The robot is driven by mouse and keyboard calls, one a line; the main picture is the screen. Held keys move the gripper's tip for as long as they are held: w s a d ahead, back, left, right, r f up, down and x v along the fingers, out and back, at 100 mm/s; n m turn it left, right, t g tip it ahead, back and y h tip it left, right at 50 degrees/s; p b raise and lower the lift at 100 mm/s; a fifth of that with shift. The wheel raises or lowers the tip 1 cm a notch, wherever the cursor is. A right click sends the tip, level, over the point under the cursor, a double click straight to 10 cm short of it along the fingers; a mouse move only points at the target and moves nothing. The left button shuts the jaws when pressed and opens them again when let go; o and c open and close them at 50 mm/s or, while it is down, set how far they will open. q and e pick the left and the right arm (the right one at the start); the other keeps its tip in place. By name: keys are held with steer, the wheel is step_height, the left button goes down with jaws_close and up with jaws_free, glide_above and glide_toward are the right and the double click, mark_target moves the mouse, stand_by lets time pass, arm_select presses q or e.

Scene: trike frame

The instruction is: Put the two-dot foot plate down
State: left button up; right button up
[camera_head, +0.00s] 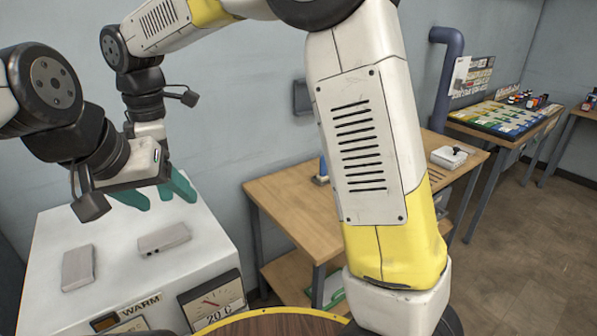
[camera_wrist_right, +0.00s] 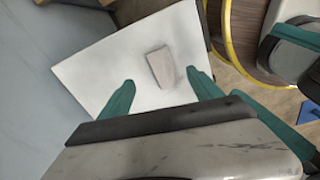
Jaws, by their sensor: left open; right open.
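Two grey foot plates lie flat and apart on the white warming cabinet (camera_head: 210,245). The right one (camera_head: 164,238) shows small dark dots on its near edge and looks like the two-dot foot plate. The left one (camera_head: 78,268) shows no dots from here. My left gripper (camera_head: 157,192) is above the cabinet's far part, its teal fingers apart. My right gripper (camera_wrist_right: 160,79) is open and empty. Below it one grey plate (camera_wrist_right: 161,67) lies on the cabinet top; I cannot tell which. In the head view the right hand is mostly hidden behind the left hand.
My two hands are close together. A round wooden top with a yellow rim (camera_head: 270,318) stands at the front. A wooden workbench (camera_head: 290,205) is right of the cabinet. A further table (camera_head: 500,122) carries coloured mats and small parts. A wall is close behind the cabinet.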

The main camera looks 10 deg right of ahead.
steer(key=d+r+m+t+y, duration=0.1)
steer(key=d+r+m, duration=0.35)
steer(key=d, duration=0.55)
steer(key=s+d+m+t, duration=0.1)
steer(key=s+d+m, duration=0.3)
steer(key=d, duration=0.3)
steer(key=s+d+f+m+t, duration=0.1)
steer(key=s+d+m+t, duration=0.1)
steer(key=s+d+m, duration=0.2)
steer(key=s+d+m+t, duration=0.1)
steer(key=s+d+m, duration=0.3)
steer(key=d+m, duration=0.4)
steer(key=d, duration=0.3)
steer(key=shift+f+t+y, duration=0.3)
steer(key=shift+t+y, duration=0.1)
